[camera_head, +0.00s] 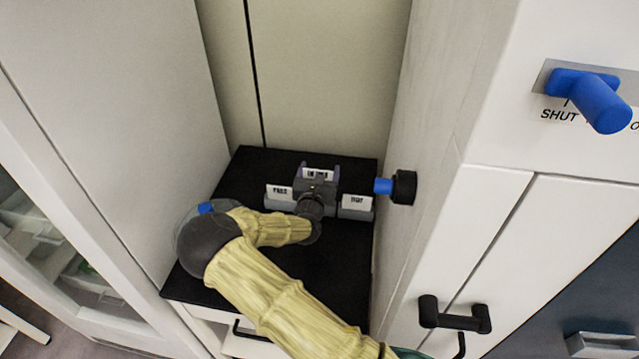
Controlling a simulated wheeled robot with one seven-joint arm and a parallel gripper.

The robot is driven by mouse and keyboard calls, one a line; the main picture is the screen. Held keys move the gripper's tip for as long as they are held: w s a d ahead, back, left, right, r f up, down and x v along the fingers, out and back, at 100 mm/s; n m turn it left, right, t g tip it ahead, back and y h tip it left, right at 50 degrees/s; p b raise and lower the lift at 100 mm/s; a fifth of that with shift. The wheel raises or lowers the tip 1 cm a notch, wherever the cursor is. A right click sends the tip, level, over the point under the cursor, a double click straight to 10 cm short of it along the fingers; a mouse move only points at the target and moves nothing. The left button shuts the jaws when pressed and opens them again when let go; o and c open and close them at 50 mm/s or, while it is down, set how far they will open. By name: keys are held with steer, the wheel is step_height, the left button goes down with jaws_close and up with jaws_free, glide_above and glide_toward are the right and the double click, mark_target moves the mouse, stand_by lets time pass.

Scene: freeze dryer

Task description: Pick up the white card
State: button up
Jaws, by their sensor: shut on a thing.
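Three small white cards with dark lettering show at the black counter top (262,172). The middle white card (318,174) is between the two fingers of my gripper (318,171), which is shut on it. My gripper covers its lower part, so I cannot tell if it still touches a holder. The left white card (279,192) and the right white card (357,203) stand in grey holders on either side of my gripper. The lettering is too small to read surely.
A tall white cabinet wall (105,110) closes the left side. On the right, a white unit has a blue and black knob (403,187) close to the right card, a blue handle (598,103) and a black handle (455,316). Free counter lies left of the cards.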

steer(key=shift+r, duration=0.75)
steer(key=shift+o, duration=1.1)
steer(key=c, duration=0.5)
steer(key=shift+o, duration=0.2)
steer(key=shift+f, duration=0.1)
